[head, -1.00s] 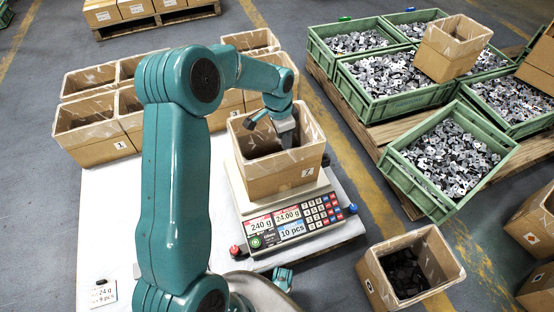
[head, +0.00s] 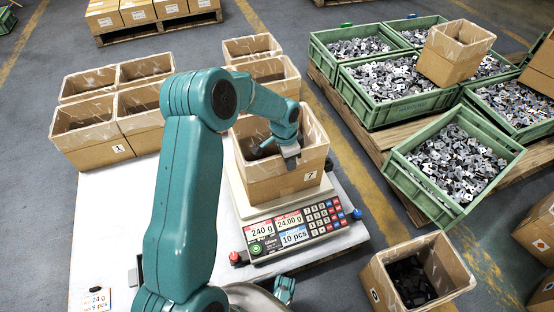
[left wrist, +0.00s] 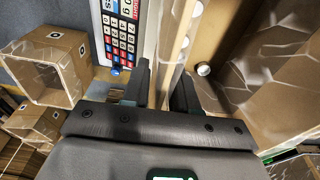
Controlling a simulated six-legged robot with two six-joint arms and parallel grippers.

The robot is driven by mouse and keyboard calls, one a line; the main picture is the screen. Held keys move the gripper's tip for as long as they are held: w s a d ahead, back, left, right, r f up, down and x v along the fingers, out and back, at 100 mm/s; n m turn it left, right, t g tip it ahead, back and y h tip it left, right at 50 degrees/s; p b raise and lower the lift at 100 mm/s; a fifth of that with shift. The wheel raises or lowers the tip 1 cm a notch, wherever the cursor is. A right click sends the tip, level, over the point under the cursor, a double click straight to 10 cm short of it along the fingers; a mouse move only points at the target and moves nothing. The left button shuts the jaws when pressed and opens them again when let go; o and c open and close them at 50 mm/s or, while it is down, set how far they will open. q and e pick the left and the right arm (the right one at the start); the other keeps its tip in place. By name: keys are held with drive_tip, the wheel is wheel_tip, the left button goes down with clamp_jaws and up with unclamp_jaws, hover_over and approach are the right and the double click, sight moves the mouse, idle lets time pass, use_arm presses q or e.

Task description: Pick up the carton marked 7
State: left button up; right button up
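The carton marked 7 (head: 283,187) is an open brown box with a clear liner. It stands upright on the counting scale (head: 300,228), whose display reads 240 g, 24.00 g and 10 pcs. My left gripper (head: 291,158) is at the carton's front rim, pointing down. In the left wrist view its two dark fingers (left wrist: 164,88) are apart, with the carton's wall edge (left wrist: 184,42) running between them. A gap shows between the wall and one finger, so I see no firm grip. The carton's contents are mostly hidden.
Several open cartons, one marked 1 (head: 88,152), stand behind and left on the white table (head: 115,215). Green crates (head: 455,160) of stamped parts are at the right. A carton with dark parts (head: 418,275) stands at the front right.

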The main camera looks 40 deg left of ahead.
use_arm(q)
clamp_jaws()
idle(1.2)
